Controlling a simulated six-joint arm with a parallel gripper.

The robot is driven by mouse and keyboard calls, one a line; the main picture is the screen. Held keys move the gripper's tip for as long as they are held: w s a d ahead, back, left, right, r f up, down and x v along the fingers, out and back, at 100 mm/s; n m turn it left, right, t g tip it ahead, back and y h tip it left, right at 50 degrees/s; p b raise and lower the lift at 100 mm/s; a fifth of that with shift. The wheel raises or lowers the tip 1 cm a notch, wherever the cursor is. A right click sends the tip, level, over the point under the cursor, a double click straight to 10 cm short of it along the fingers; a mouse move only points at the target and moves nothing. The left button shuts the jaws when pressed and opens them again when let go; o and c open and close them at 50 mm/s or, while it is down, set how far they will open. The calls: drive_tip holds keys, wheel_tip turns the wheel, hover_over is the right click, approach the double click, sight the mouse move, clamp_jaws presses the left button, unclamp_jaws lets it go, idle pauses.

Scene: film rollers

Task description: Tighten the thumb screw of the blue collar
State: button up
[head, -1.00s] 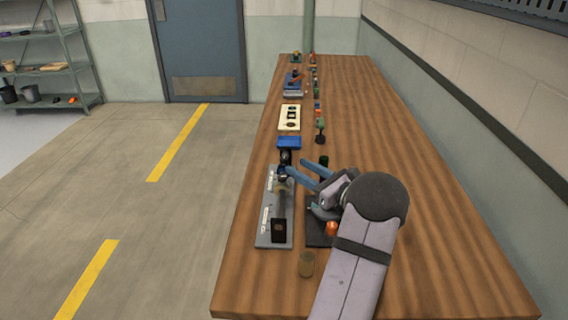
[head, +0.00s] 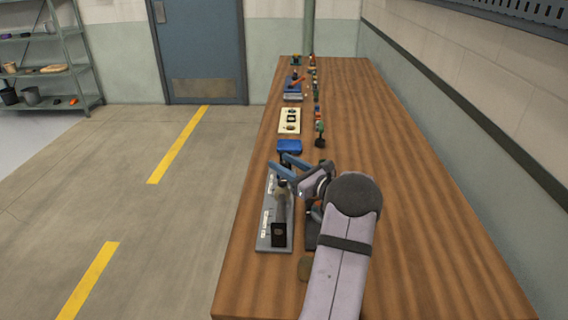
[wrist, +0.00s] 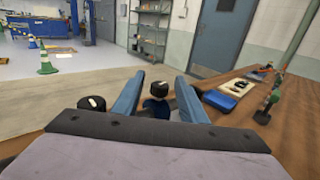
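In the wrist view, a black knob with a white mark on top (wrist: 158,88) sits above a small dark blue part, which looks like the blue collar (wrist: 156,107). My gripper (head: 278,161) is open, its two blue fingers apart. In the wrist view the knob shows between the fingers; I cannot tell whether either finger touches it. A second black knob with a white mark (wrist: 92,103) lies left of the left finger. In the head view the grey base plate (head: 265,238) is under the gripper, and the fingers partly hide the collar area.
A black upright block (head: 278,233) stands at the plate's near end. A blue box (head: 289,146) lies just beyond the gripper. A brown cylinder (head: 304,268) and a dark tray (head: 311,238) are close to my arm. The table's right side (head: 430,210) is clear.

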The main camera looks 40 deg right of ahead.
clamp_jaws()
drive_tip(key=shift+h+b, duration=0.3)
drive_tip(key=shift+b, duration=0.1)
drive_tip(key=shift+a+f+m+h+b, duration=0.1)
drive_tip(key=shift+f+m+h+b, duration=0.05)
drive_tip(key=shift+m+h+b, duration=0.75)
drive_tip(key=shift+r+m+h+b, duration=0.2)
drive_tip(key=shift+m+h+b, duration=0.4)
drive_tip(key=shift+h, duration=0.6)
unclamp_jaws()
